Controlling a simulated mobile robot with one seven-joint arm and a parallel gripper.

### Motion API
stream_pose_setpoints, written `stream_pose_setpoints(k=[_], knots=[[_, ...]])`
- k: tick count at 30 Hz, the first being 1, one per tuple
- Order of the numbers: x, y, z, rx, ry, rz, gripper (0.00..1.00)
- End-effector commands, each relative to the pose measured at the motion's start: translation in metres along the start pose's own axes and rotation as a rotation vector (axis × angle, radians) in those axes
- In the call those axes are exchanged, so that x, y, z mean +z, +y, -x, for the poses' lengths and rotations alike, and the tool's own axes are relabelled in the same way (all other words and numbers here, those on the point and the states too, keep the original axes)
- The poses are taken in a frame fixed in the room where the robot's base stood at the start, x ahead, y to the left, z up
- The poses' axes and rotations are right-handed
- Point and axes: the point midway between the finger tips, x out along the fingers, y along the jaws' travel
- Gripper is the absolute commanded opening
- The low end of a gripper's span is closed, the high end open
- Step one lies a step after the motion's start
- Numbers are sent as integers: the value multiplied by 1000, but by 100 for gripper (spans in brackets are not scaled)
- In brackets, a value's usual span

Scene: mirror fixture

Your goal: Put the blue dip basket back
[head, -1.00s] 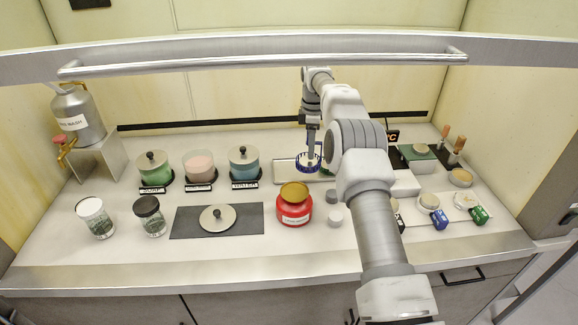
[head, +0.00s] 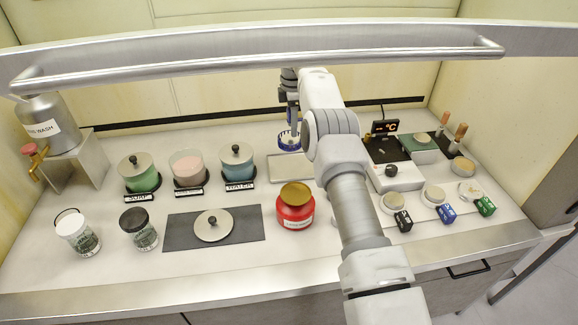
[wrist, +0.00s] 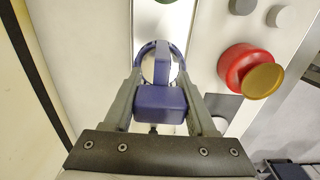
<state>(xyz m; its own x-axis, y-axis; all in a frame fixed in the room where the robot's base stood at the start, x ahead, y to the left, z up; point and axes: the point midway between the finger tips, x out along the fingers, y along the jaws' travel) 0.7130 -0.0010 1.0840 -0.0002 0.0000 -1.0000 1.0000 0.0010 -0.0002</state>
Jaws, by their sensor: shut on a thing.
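The blue dip basket (head: 289,142) is in the head view, over or just behind the back edge of the shallow tray (head: 272,177). My gripper (head: 291,112) is above it, pointing down and shut on it. In the wrist view, the fingers of my gripper (wrist: 158,82) sit on either side of the basket's blue block (wrist: 160,103), and its blue ring (wrist: 147,50) shows beyond. The basket appears raised, but its exact height is unclear. My arm hides part of the counter to the right.
A hotplate (head: 398,178) is to the right. A metal bar (head: 260,61) crosses above the counter.

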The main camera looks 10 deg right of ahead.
Motion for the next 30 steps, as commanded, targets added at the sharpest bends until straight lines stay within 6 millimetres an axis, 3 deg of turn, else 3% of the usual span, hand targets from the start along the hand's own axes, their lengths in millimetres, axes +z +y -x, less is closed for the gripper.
stream_pose_setpoints(k=[5, 12, 20, 25, 30], knots=[[0, 0, -2, 0, 0, -1, 1], [0, 0, -39, -2, 0, -1, 1], [0, 0, -62, -2, 0, -1, 1], [0, -1, -88, -3, 0, -2, 1], [0, 0, -96, 2, 0, -2, 1]])
